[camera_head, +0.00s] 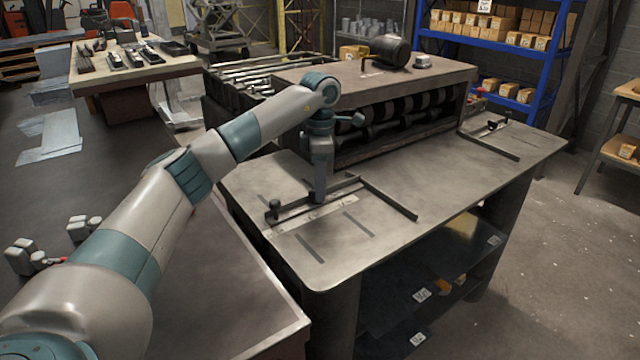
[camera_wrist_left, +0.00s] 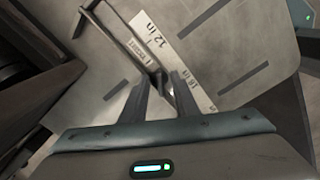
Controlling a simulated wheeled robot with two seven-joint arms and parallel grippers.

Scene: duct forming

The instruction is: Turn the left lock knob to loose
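The metal table (camera_head: 440,190) carries a dark guide bar (camera_head: 388,198) and a pale inch ruler (camera_head: 300,217) at its left end. A dark round knob (camera_head: 274,207) stands at the bar's left end; I cannot tell whether it is the left lock knob. My left gripper (camera_head: 318,197) points down over the bar, right of that knob. In the left wrist view, its two fingers (camera_wrist_left: 163,78) are apart at the end of the bar (camera_wrist_left: 125,38). A small dark part with a bright spot shows between them; contact cannot be told. My right gripper is out of view.
A second guide with a dark knob (camera_head: 492,125) lies at the table's far right. The middle of the tabletop is clear.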

